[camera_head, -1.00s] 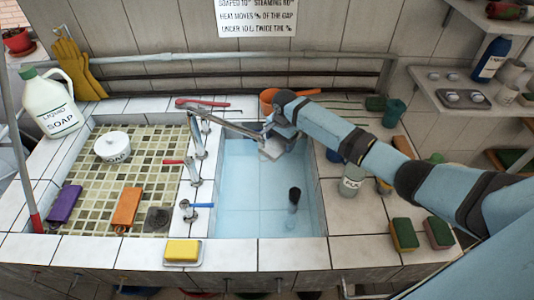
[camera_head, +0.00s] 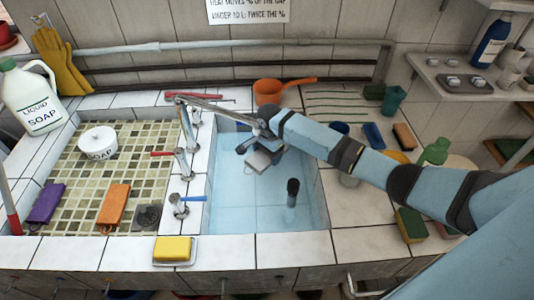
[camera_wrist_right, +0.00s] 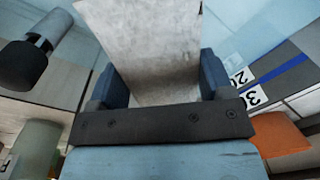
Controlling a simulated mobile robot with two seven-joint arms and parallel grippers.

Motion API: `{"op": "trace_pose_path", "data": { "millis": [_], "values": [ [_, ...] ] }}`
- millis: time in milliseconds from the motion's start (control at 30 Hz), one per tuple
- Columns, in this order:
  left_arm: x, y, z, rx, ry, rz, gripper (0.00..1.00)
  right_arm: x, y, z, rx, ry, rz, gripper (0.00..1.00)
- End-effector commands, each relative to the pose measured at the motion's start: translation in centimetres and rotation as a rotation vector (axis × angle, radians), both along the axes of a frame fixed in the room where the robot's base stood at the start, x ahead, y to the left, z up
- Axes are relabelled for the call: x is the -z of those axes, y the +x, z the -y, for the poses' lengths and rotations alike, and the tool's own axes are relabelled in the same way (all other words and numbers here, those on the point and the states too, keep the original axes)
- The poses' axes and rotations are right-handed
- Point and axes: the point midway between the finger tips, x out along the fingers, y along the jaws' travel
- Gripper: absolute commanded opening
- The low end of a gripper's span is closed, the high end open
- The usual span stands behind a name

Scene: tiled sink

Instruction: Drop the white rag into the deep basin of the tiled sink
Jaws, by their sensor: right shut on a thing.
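My right gripper (camera_head: 258,148) is over the far part of the deep basin (camera_head: 232,205), which has pale blue tiled walls. It is shut on the white rag (camera_head: 257,164), which hangs below the jaws as a small pale piece. In the right wrist view the rag (camera_wrist_right: 145,45) spans the space between the two blue fingers and hides part of the basin behind it. I cannot tell how high the rag is above the basin floor. My left gripper is not in view.
A dark-topped standpipe (camera_head: 292,193) rises in the basin, right of the rag. Taps (camera_head: 183,163) line the basin's left edge. An orange pan (camera_head: 268,93) sits behind it, and a yellow sponge (camera_head: 173,249) lies in front. The near half of the basin is largely clear.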

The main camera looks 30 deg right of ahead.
Motion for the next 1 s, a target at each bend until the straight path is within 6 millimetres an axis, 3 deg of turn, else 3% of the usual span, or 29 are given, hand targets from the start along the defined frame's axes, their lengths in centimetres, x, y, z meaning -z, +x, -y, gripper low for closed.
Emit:
{"op": "trace_pose_path", "data": {
  "millis": [300,333,433,733,1000],
  "values": [
    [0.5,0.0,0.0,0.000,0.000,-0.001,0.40,0.3,0.0,0.0,0.000,0.000,0.001,0.50],
    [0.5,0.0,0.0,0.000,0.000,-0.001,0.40,0.3,0.0,0.0,0.000,0.000,0.001,0.76],
    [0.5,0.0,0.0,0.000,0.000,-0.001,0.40,0.3,0.0,0.0,0.000,0.000,0.001,0.99],
    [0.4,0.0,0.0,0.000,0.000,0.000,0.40,-0.1,0.0,0.0,0.000,0.001,0.002,1.00],
    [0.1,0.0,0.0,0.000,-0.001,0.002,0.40,-4.3,-0.2,0.0,0.000,0.001,0.003,1.00]
  ]
}}
